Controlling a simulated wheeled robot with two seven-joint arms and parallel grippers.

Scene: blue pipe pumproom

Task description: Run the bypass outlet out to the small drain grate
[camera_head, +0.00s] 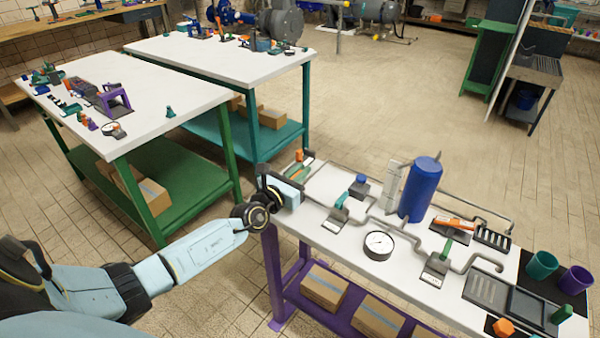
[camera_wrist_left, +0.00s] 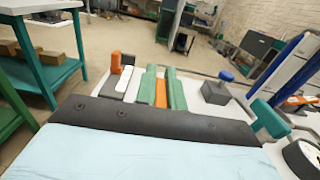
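A grey pipe line runs over the white bench top. Its bent outlet pipe (camera_head: 487,262) is at the right, between a small dark slotted grate (camera_head: 492,237) behind it and a larger slotted grate (camera_head: 486,289) in front. I cannot tell for certain that this pipe is the bypass outlet. A green-handled valve (camera_head: 437,262) is left of it, and an orange-handled one (camera_head: 455,223) behind. My right gripper is not seen.
A blue tank (camera_head: 420,190) and a round gauge (camera_head: 379,244) stand mid-bench. A teal cup (camera_head: 541,266) and a purple cup (camera_head: 574,281) are at the right end. Two white workbenches (camera_head: 150,85) stand at the left. Floor behind the bench is clear.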

